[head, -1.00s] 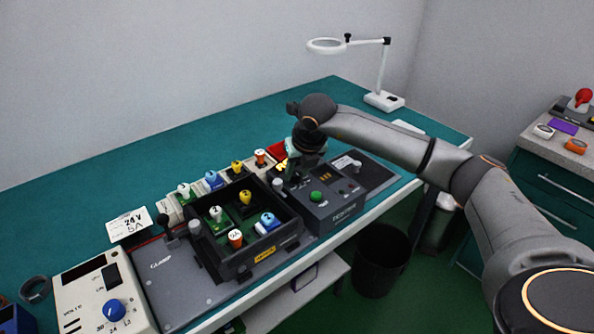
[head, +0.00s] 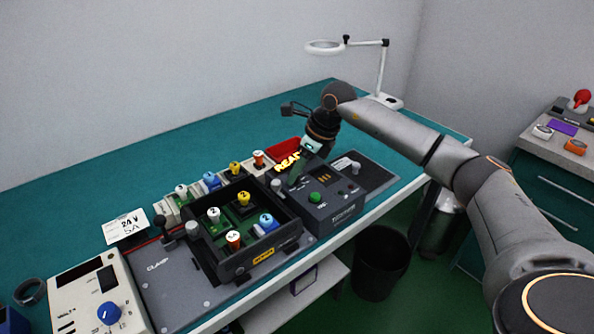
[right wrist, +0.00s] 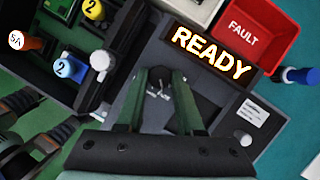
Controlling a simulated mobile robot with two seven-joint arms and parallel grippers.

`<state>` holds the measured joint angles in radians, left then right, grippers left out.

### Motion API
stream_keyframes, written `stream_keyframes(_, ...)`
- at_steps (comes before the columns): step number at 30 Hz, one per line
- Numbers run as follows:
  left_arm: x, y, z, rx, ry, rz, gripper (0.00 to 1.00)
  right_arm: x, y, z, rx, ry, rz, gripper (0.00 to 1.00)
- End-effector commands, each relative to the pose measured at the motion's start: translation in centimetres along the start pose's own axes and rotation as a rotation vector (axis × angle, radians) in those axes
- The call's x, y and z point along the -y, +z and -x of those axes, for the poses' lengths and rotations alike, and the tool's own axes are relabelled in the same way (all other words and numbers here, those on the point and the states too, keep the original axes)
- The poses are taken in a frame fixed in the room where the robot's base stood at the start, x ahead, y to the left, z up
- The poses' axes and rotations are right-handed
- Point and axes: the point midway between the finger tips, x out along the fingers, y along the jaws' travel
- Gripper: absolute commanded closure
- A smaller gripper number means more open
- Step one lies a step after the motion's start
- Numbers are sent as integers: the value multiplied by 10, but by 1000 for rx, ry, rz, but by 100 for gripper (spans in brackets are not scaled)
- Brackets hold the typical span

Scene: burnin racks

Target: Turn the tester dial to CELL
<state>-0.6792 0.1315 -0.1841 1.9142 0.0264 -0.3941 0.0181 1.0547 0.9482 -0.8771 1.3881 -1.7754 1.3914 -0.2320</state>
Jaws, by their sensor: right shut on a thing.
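The dark tester (head: 335,212) stands on the bench right of the black rack, with a yellow READY display (head: 287,161) and a green button (head: 316,197). READY also shows large in the right wrist view (right wrist: 210,52). My right gripper (head: 296,180) reaches down over the tester's top. In the right wrist view its two green fingers (right wrist: 161,80) are shut on the small dark tester dial (right wrist: 160,88), mostly hidden between them. I cannot read the dial's setting. My left gripper is not in view.
A black rack (head: 245,262) with several numbered plugs stands left of the tester. A red FAULT bin (right wrist: 243,28) is behind it. A power supply with a blue knob (head: 108,312) is at the front left. A magnifier lamp (head: 383,70) stands at the back. The rear bench is clear.

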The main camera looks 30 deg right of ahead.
Motion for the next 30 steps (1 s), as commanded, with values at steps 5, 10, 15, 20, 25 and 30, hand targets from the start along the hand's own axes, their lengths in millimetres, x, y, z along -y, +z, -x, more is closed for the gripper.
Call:
stream_keyframes(5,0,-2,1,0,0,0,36,2,2,2,-4,64,150,100)
stream_keyframes(10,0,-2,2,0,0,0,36,3,3,1,-11,120,285,100)
stream_keyframes(15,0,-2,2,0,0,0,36,3,3,1,-17,165,398,100)
stream_keyframes(20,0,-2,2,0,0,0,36,4,3,1,-21,196,477,100)
stream_keyframes(25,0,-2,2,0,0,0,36,4,3,1,-24,218,528,100)
stream_keyframes(30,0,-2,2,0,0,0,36,4,3,0,-26,227,551,100)
